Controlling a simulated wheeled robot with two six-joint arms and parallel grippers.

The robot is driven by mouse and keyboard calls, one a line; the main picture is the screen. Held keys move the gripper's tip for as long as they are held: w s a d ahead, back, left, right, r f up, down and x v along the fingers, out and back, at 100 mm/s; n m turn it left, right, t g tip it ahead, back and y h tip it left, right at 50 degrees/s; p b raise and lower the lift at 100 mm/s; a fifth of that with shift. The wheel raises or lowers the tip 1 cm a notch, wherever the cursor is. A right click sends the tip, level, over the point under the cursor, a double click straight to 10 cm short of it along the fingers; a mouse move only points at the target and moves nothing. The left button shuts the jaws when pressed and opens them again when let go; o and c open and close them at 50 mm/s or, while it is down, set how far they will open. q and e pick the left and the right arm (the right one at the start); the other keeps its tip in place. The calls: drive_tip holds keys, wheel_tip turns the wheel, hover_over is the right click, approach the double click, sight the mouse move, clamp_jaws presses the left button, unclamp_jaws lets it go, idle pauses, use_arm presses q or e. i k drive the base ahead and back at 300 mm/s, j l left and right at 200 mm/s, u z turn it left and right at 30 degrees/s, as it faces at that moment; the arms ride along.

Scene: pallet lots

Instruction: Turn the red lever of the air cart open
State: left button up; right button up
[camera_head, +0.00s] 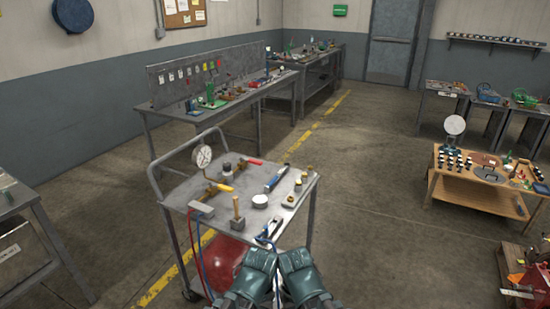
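The air cart (177,195) is a grey metal cart with a push handle, standing just ahead of me, with a red tank (228,262) below its top. A red lever (254,162) lies near the back edge of the cart top, beside small brass fittings. A yellow lever (224,187) and a round white gauge (202,156) are nearer the left side. My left gripper (264,254) and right gripper (295,256) are side by side in front of the cart's near right corner, apart from both levers. Their fingers are too small to read.
The cart top also holds a wooden-handled mallet (238,213), a white disc (260,200) and a blue tool (276,180). Red and blue hoses hang at the near side. A long workbench (240,96) stands behind. The floor (365,210) to the right is clear up to a wooden table (470,190).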

sight(253, 162)
drive_tip(key=i+l+z, duration=0.45)
drive_tip(key=l, duration=0.2)
drive_tip(key=i+l+z, duration=0.45)
drive_tip(key=i+l, duration=0.1)
drive_tip(key=i, duration=0.55)
drive_tip(key=i+l+u, duration=0.1)
drive_tip(key=i, duration=0.55)
drive_tip(key=i+u, duration=0.35)
drive_tip(key=i+l+u, duration=0.1)
drive_tip(key=i+u, duration=0.5)
drive_tip(key=u, duration=0.15)
drive_tip(key=i+u, duration=0.2)
drive_tip(key=u, duration=0.2)
drive_tip(key=i+u, duration=0.35)
drive_tip(key=k, duration=0.1)
